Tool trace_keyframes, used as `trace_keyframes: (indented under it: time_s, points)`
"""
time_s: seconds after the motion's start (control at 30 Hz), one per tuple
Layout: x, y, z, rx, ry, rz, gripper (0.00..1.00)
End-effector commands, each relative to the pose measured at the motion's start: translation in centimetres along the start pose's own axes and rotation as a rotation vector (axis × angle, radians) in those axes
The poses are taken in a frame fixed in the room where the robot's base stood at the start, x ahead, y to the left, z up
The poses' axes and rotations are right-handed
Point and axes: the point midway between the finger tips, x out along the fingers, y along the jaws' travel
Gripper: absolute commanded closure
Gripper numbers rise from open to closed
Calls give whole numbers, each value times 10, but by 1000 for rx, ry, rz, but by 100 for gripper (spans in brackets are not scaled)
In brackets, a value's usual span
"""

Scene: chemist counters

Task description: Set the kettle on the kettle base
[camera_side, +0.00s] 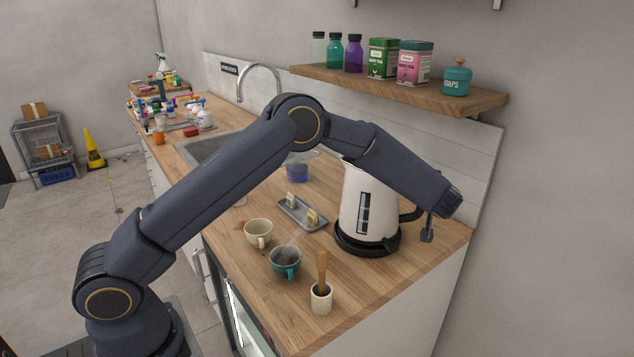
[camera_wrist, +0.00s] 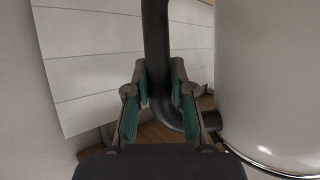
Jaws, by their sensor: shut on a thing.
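The white kettle (camera_side: 367,200) stands upright at the right end of the wooden counter. A black round base (camera_side: 366,245) shows directly beneath it; I cannot tell whether the kettle rests fully on it. My gripper (camera_side: 427,230) is at the kettle's right side, at its black handle (camera_side: 409,215). In the wrist view my gripper (camera_wrist: 159,78) has its green-padded fingers on either side of the black handle (camera_wrist: 156,40) and is shut on it. The white kettle body (camera_wrist: 265,80) fills the right of that view. My arm hides part of the kettle's top.
A teal cup (camera_side: 286,262), a cream cup (camera_side: 259,233) and a mortar with pestle (camera_side: 321,297) stand left of the kettle. A grey tray (camera_side: 300,214) lies behind the cups. A wooden shelf (camera_side: 400,88) with bottles and tins hangs above. The wall is close behind.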

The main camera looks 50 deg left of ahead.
Motion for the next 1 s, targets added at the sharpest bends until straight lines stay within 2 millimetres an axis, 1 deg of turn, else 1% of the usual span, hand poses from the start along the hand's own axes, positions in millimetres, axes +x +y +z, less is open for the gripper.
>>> trace_keyframes:
  time_s: [0.03,0.4,1.0]
  points:
    - [0,0,-4,2,9,0,100]
    - [0,0,-4,2,9,0,100]
    - [3,0,4,2,9,0,100]
